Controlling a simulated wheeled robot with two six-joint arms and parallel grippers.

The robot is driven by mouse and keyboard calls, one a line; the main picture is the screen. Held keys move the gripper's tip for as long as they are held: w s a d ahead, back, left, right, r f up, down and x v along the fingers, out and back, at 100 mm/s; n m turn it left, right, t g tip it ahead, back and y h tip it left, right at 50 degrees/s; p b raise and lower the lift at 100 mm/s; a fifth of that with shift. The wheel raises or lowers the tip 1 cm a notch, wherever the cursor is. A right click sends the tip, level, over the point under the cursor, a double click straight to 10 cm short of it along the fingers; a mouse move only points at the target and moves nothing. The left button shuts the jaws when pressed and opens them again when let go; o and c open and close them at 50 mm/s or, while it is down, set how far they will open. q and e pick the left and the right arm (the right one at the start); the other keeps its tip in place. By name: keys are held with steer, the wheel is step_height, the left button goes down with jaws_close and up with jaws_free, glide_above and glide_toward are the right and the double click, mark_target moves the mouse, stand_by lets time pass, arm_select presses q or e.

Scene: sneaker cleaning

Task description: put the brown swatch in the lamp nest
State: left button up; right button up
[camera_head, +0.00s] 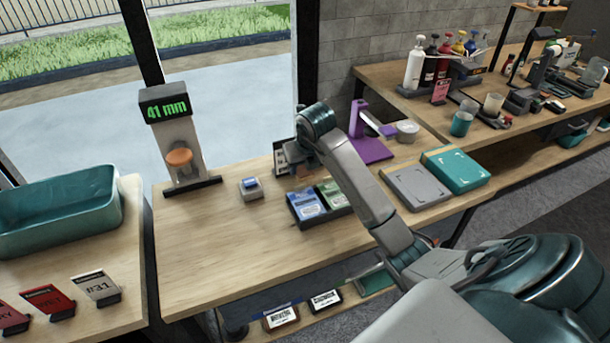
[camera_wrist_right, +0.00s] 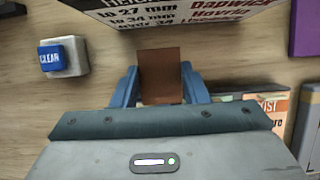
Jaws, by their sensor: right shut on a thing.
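The brown swatch (camera_wrist_right: 161,72) is a flat brown piece between the two blue fingers of my right gripper (camera_wrist_right: 160,92) in the right wrist view. The gripper is shut on it, above the wooden table. In the head view a bit of the brown swatch (camera_head: 305,172) shows below my right gripper (camera_head: 303,163), mostly hidden by the arm. A purple lamp stand (camera_head: 357,120) with a purple base (camera_head: 374,153) stands just right of the gripper. I cannot make out the nest itself on it. My left gripper is not in view.
A printed card stand (camera_wrist_right: 165,14) is right by the swatch. A white block with a blue CLEAR button (camera_wrist_right: 62,57) lies left of it. A dark tray with blue and green cards (camera_head: 318,203) is in front.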

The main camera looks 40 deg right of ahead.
mark_target(303, 179)
steer(key=shift+w+f+p, duration=0.15)
steer(key=shift+f+p, duration=0.25)
steer(key=shift+f, duration=2.05)
steer(key=shift+f, duration=0.2)
steer(key=o, duration=1)
steer(key=shift+r, duration=0.1)
steer(key=shift+o, duration=0.2)
